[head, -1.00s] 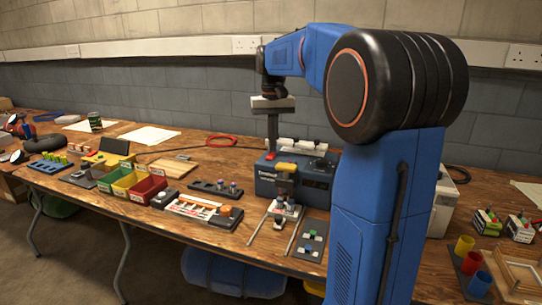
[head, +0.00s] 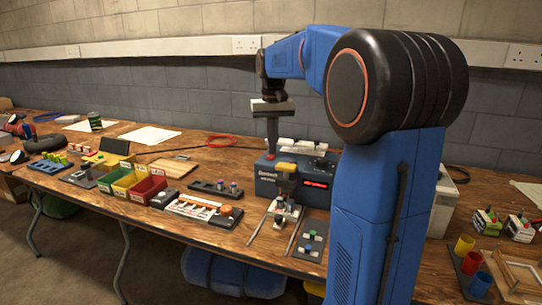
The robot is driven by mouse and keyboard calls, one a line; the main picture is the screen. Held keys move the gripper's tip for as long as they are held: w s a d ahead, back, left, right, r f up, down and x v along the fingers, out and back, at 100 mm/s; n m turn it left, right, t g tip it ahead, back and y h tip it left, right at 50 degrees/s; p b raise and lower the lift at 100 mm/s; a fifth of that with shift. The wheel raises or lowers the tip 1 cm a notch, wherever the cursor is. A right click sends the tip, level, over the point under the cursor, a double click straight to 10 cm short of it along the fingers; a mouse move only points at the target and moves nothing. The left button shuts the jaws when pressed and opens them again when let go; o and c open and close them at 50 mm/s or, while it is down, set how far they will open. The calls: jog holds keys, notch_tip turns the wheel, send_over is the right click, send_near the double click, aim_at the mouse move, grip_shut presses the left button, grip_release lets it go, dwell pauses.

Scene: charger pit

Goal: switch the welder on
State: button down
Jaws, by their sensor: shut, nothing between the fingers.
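The welder (head: 265,186) is a dark blue-grey box on the bench, right of the middle in the head view. A small display (head: 315,184) on its front glows red. A red part (head: 270,156) shows on its top at the left. My gripper (head: 272,149) points straight down with its fingers shut, its tips at or just above this red part. I cannot tell whether they touch it. A yellow lever-like part (head: 286,167) sits at the welder's front top edge. My arm hides what lies right behind it.
In front of the welder lie thin rails and a dark plate (head: 310,247) with coloured buttons. To the left are green, yellow and red bins (head: 147,189), a strip with orange parts (head: 195,207) and a wooden board (head: 176,168). Coloured cups (head: 464,244) stand at the right.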

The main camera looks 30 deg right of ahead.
notch_tip(320, 180, up, 7)
dwell(0.9)
jog(key=shift+f, duration=0.1)
dwell(0.4)
